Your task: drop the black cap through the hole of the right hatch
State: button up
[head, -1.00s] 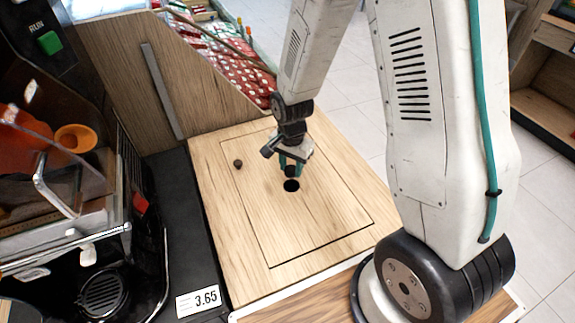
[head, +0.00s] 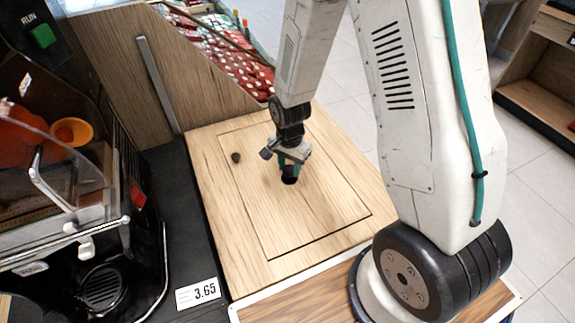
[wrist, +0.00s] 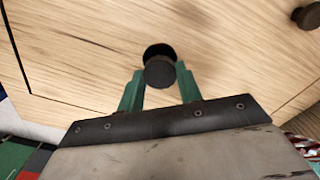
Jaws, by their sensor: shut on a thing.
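The black cap (wrist: 160,73) is a small dark disc between the green fingertips of my gripper (wrist: 160,84) in the wrist view. My gripper (head: 288,171) is shut on it. The hatch (head: 310,215) is a square wooden panel with a thin dark outline. Its round black hole (wrist: 158,51) lies right behind the cap in the wrist view, and the cap overlaps most of it. In the head view the fingers stand over the hole (head: 290,180) and partly hide it. I cannot tell exactly how high the cap is above the hole.
A small dark knob (head: 236,157) stands on the panel's left side. The juicer (head: 75,190) is at left, with a price tag (head: 198,293) in front. A wooden divider (head: 135,75) and red-packaged goods (head: 215,50) are behind. The panel's front half is clear.

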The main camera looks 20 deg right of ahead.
jog(key=shift+f, duration=0.65)
dwell(0.8)
jog(key=o, duration=1.3)
jog(key=shift+o, duration=0.2)
jog(key=shift+r, duration=3.5)
